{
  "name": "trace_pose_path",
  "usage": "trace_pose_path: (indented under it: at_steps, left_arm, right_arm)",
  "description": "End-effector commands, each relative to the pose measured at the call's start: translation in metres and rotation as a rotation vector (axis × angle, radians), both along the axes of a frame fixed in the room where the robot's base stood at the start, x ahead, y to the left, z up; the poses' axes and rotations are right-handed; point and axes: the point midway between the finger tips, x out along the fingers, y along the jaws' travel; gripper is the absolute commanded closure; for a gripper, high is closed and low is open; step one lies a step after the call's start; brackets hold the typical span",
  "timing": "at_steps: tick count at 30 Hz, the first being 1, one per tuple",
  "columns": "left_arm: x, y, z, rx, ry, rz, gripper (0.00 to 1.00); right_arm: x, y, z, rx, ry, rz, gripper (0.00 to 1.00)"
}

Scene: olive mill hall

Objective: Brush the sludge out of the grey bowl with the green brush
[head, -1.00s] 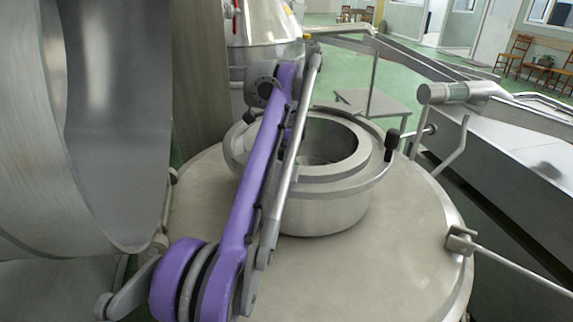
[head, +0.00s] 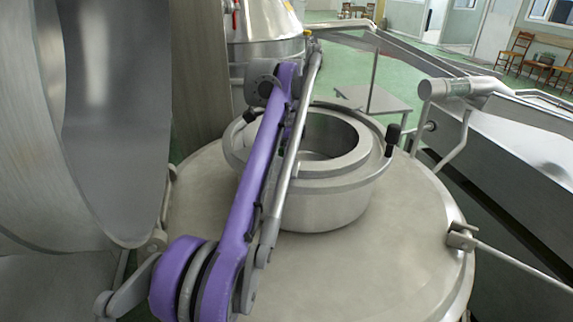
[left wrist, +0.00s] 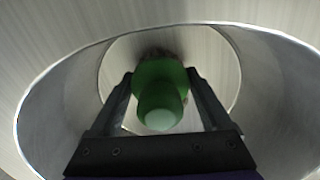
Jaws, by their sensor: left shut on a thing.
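The grey bowl (head: 325,210) is a round metal vessel with a wide rim, set on top of a broad steel drum. In the left wrist view, I look down into its round opening (left wrist: 50,105). My left gripper (left wrist: 160,78) is shut on the green brush (left wrist: 160,90), with a black finger on each side. The brush points away from me toward the bowl's floor. A dark patch shows just beyond the brush; I cannot tell bristles from sludge. In the head view, my purple arm hides the bowl's left part, and neither the brush nor the gripper shows. My right gripper is in neither view.
The drum's flat top (head: 400,240) is clear around the bowl. A black knob (head: 393,133) stands at the bowl's right side. A large curved metal vessel (head: 115,120) is close on the left. A long steel trough (head: 530,150) and bent pipes lie to the right.

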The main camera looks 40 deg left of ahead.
Motion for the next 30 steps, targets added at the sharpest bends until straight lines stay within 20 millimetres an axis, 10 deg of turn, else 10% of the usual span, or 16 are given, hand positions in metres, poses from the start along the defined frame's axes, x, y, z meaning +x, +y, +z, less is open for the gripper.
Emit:
trace_pose_path:
  at_steps: [30]
  left_arm:
    - [0.005, -0.004, -0.014, -0.001, -0.001, -0.002, 0.63]
  right_arm:
    - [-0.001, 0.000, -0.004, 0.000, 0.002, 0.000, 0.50]
